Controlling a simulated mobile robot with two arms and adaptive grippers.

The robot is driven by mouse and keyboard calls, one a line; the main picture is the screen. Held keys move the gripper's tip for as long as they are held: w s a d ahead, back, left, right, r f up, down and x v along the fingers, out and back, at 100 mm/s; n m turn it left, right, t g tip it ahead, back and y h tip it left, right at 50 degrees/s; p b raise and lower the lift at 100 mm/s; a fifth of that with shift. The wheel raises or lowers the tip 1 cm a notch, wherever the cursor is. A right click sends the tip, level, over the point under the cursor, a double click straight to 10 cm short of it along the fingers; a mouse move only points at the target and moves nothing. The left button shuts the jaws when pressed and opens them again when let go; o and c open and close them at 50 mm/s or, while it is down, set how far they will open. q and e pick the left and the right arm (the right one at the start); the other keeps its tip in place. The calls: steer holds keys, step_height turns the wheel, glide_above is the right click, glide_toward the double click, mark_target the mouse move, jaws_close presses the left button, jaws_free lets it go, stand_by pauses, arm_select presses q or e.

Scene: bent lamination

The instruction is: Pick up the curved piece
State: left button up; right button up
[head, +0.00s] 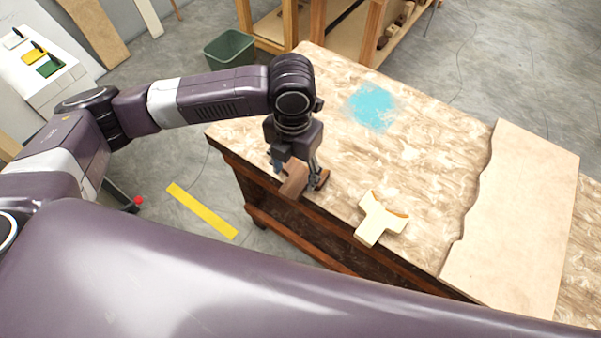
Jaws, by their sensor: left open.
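My left gripper (298,174) points down over the near left edge of the workbench (420,135). It is open, with one finger on each side of a small brown wooden piece (294,184). The gripper hides part of this piece, so I cannot tell its full shape or whether a finger touches it. A pale wooden piece (378,220) with a forked, concave top and a short stem lies on the bench to the right, clear of the gripper. I cannot tell for sure which of the two is the curved piece. My right gripper is not in view.
A large pale board (525,215) with one wavy edge lies on the right of the bench. A blue paint patch (371,106) marks the bench top. A green bin (230,48) stands on the floor behind. The bench top's middle is clear.

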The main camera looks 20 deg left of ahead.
mark_target(295, 183)
arm_select(q)
steer(key=shift+a+f, duration=0.1)
steer(key=shift+f, duration=0.5)
steer(key=f, duration=0.2)
steer(key=f+p, duration=0.1)
steer(key=shift+w, duration=0.25)
steer(key=shift+f, duration=0.45)
steer(key=c, duration=1.2)
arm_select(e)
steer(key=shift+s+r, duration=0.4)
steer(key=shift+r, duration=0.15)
